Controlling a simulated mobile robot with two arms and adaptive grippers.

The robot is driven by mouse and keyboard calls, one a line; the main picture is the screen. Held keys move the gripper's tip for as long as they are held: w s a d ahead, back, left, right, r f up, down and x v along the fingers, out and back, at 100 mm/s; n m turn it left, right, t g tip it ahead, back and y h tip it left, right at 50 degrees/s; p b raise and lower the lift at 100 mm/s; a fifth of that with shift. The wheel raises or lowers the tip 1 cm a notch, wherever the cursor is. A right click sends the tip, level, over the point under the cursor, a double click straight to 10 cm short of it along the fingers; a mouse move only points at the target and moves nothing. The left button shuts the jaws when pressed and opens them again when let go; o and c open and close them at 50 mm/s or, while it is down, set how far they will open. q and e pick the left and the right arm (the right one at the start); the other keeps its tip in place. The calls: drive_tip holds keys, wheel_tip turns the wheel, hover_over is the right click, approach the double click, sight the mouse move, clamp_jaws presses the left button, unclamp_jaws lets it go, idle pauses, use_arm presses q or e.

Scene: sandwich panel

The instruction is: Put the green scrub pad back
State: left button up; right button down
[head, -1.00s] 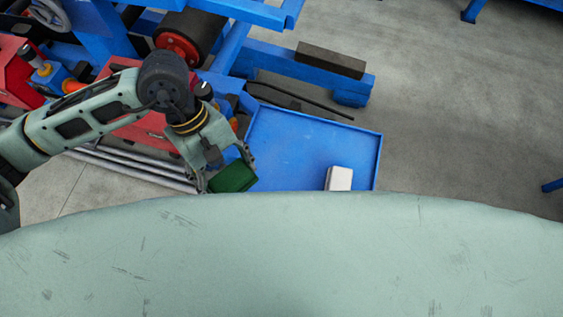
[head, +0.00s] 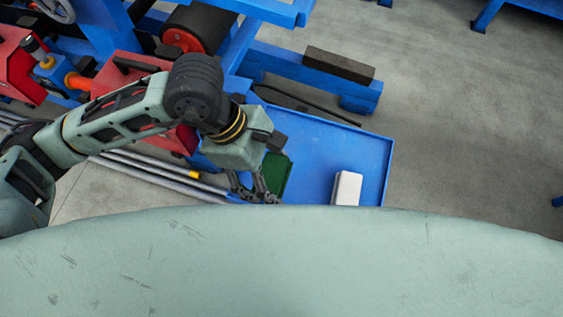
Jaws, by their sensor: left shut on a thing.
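The green scrub pad (head: 277,173) shows as a dark green block over the left part of the blue tray (head: 325,142). My left gripper (head: 262,192) is shut on the pad at its left side, with its fingers partly hiding it. I cannot tell whether the pad touches the tray floor or hangs just above it. My right gripper is not in view.
A white block (head: 347,188) stands in the tray, right of the pad. A dark bar (head: 340,64) lies on a blue beam behind the tray. Red machine parts and metal rods (head: 160,174) lie to the left. The tray's middle is clear.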

use_arm(q)
drive_tip(key=w+f, duration=0.1)
drive_tip(key=w+d+f, duration=0.1)
drive_tip(key=w, duration=0.1)
drive_tip(key=w+d+f+p, duration=0.1)
drive_tip(key=shift+w, duration=0.35)
drive_tip(key=shift+w+f, duration=0.15)
drive_tip(key=shift+f, duration=0.25)
wheel_tip(320, 180, down, 4)
drive_tip(key=shift+r+p, duration=0.2)
drive_tip(key=shift+p, duration=0.45)
drive_tip(key=shift+f, duration=0.1)
drive_tip(key=o, duration=1.1)
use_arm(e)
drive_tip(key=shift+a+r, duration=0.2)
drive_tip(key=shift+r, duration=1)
